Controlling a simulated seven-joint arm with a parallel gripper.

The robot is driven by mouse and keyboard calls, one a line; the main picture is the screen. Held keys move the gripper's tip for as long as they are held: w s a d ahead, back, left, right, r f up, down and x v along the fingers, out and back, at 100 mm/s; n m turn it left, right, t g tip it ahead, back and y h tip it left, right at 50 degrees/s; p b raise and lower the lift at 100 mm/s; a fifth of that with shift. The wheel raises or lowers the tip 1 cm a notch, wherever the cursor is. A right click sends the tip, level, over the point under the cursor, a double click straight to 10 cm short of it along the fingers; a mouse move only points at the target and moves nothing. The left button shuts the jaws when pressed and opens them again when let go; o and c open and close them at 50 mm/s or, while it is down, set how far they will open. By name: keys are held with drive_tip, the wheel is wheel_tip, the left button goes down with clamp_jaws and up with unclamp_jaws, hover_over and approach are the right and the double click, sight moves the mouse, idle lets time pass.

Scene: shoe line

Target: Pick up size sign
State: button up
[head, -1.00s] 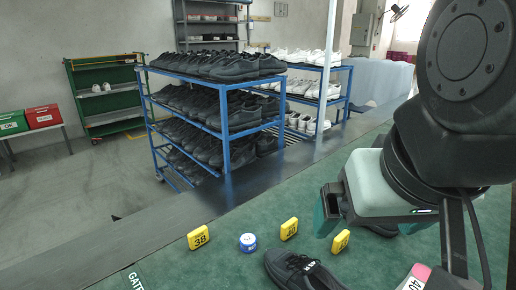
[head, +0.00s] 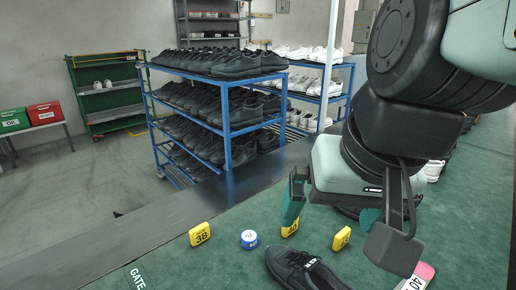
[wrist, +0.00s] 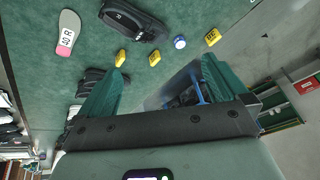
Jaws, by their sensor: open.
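Three yellow size signs stand on the green table. The left one, marked 38 (head: 200,234), also shows in the wrist view (wrist: 212,37). The middle sign (head: 290,230) is partly covered by a finger in the head view but shows clearly in the wrist view (wrist: 154,58). The right sign (head: 341,239) also shows in the wrist view (wrist: 120,58); its number is hard to read. My gripper (head: 338,218) is open and empty above the table, its fingers (wrist: 160,88) spread apart, with the signs beyond the fingertips in the wrist view.
A blue and white round tin (head: 249,240) sits between the left and middle signs. A black shoe (head: 300,271) and a pink-heeled insole marked 40 (head: 418,276) lie in front. Blue shoe racks (head: 228,118) stand beyond the table.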

drive_tip(key=w+a+f+m+g+y, duration=0.25)
drive_tip(key=w+a+f+y, duration=0.2)
drive_tip(key=a, duration=0.45)
drive_tip(key=w+a+f+m+g+y, duration=0.1)
drive_tip(key=w+a+f+g+y, duration=0.25)
drive_tip(key=w+a, duration=0.4)
drive_tip(key=m+t+y, duration=0.4)
drive_tip(key=m+t, duration=1)
drive_tip(key=m, duration=0.9)
hover_over(201, 233)
drive_tip(key=v, duration=0.5)
wheel_tip(201, 233, down, 25)
drive_tip(key=shift+m, duration=0.25)
wheel_tip(201, 233, down, 7)
drive_tip(key=shift+w+a+f, duration=0.1)
drive_tip(key=shift+a+f, duration=0.1)
drive_tip(key=shift+w+a+f, duration=0.3)
drive_tip(key=shift+w+a, duration=0.15)
drive_tip(key=shift+a, duration=0.05)
drive_tip(key=shift+x, duration=3.1)
drive_tip(key=shift+c, duration=0.5)
